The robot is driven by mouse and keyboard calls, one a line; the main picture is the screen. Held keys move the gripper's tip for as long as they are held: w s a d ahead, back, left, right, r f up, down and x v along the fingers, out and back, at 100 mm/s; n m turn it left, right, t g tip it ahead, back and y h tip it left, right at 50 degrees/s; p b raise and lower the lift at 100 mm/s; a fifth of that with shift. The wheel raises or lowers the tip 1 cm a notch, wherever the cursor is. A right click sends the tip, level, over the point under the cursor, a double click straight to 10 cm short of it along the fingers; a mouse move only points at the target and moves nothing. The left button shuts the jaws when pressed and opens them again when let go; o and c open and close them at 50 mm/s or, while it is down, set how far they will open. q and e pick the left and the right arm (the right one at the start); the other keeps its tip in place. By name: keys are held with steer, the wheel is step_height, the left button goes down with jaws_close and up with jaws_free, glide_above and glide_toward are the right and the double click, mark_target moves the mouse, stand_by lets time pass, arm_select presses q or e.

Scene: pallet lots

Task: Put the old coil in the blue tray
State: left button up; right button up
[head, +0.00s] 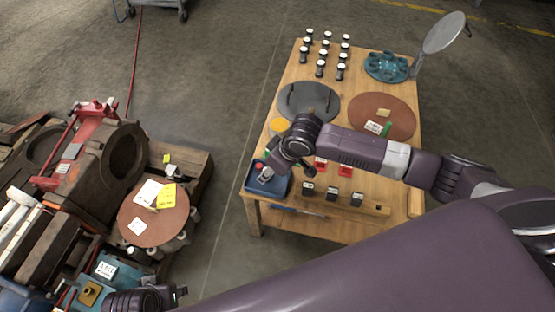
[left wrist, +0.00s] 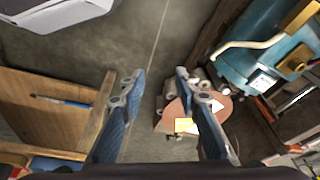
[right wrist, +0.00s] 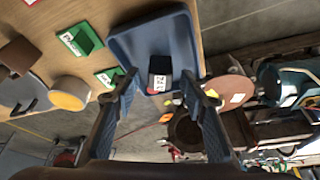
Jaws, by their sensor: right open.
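The blue tray (head: 252,186) sits at the near left corner of the wooden table. It also shows in the right wrist view (right wrist: 130,42). A dark coil with a white label (right wrist: 160,72), which I take as the old coil, lies in the tray; its pale top (head: 265,173) shows in the head view. My right gripper (head: 278,165) is over the tray with its fingers apart. In the right wrist view its fingertips (right wrist: 158,82) are on either side of the coil, without visible grip. My left gripper (left wrist: 162,75) is open and empty, left of the table, above the floor gap.
Several dark coils (head: 331,193) stand on a wooden block at the table's near side. Red holders (head: 345,170) are behind them. A grey disc (head: 308,101), a brown disc (head: 383,116) and a teal fixture (head: 387,66) occupy the table. A cluttered pallet (head: 200,165) stands to the left.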

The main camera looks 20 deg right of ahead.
arm_select(q)
step_height(320, 180, down, 9)
steer(key=s+p, duration=0.2)
steer(key=shift+f, duration=0.15)
arm_select(e)
steer(key=v, duration=0.9)
steer(key=shift+s+r, duration=0.15)
arm_select(q)
steer(key=shift+a, duration=0.1)
arm_select(e)
steer(key=shift+d, duration=0.1)
